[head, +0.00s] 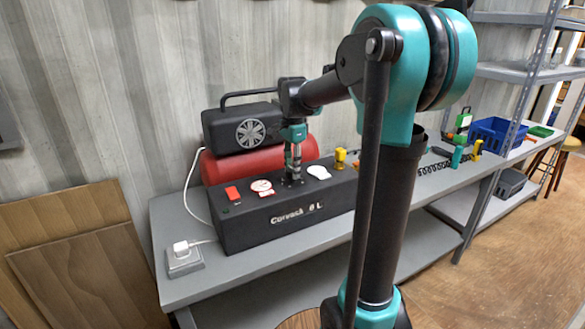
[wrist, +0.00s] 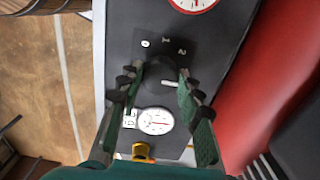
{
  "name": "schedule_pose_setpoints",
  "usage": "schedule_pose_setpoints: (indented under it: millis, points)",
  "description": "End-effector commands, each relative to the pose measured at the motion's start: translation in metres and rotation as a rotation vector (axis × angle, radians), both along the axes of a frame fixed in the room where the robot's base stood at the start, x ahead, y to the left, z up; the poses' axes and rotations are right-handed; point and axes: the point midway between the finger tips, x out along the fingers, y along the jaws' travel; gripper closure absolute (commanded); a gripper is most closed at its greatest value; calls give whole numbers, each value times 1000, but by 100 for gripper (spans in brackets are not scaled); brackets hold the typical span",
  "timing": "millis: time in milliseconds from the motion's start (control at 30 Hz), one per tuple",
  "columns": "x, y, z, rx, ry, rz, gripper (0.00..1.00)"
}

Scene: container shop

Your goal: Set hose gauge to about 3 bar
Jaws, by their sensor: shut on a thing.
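The black control box (head: 245,226) of the compressor stands on the grey bench. My gripper (head: 292,178) points down at its top and is shut on the black regulator knob (wrist: 160,70), which sits between the fingers in the wrist view. A white pointer bar (wrist: 170,83) sticks out from the knob toward the right finger. Marks 0, 1 and 2 are printed around it. The white round hose gauge (wrist: 155,121), also in the head view (head: 319,172), lies beside the yellow fitting. It has a thin red needle, but its reading is too small to tell.
Another gauge (head: 261,185) and a red switch (head: 232,193) sit left of my gripper. The red tank (head: 225,166) and black motor (head: 241,128) stand behind. A yellow hose fitting (head: 340,158) is at the right.

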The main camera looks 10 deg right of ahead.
Motion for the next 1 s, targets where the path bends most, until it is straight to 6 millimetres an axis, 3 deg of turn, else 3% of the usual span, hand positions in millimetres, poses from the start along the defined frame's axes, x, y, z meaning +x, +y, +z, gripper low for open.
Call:
schedule_pose_setpoints:
  millis: [267, 300, 433, 767, 1000]
  points:
    - [1, 0, 0, -1, -1, 0, 94]
    - [1, 0, 0, -1, -1, 0, 61]
    - [0, 0, 0, 0, -1, 0, 45]
    - [0, 0, 2, 0, 0, 1, 44]
    - [0, 0, 32, 0, 0, 1, 44]
